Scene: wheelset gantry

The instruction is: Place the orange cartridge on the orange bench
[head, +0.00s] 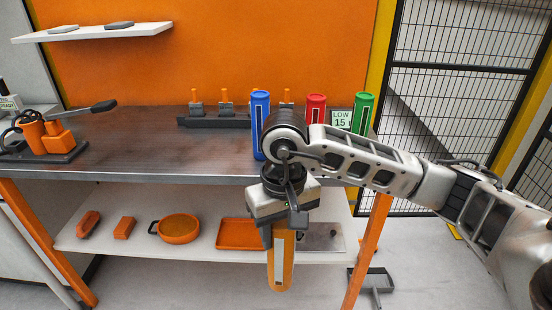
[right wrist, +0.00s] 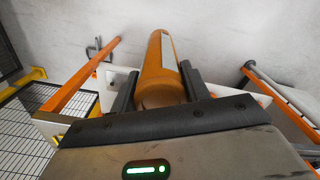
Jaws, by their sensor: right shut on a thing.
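The orange cartridge (head: 281,268) has a white strip down its side. My right gripper (head: 279,235) is shut on it and holds it upright, in front of the bench's front edge and below the level of its top. In the right wrist view the cartridge (right wrist: 160,70) sits between the two dark fingers of the gripper (right wrist: 160,88). The bench (head: 150,165) has a dark worn top, orange legs and an orange back panel. My left gripper is not in view.
Blue (head: 260,110), red (head: 316,108) and green (head: 362,112) cartridges stand along the bench's right part, by a "LOW 15" sign (head: 341,120). A dark rack (head: 215,123) is at the back. An orange lever tool (head: 55,138) is at left. The left-middle top is clear.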

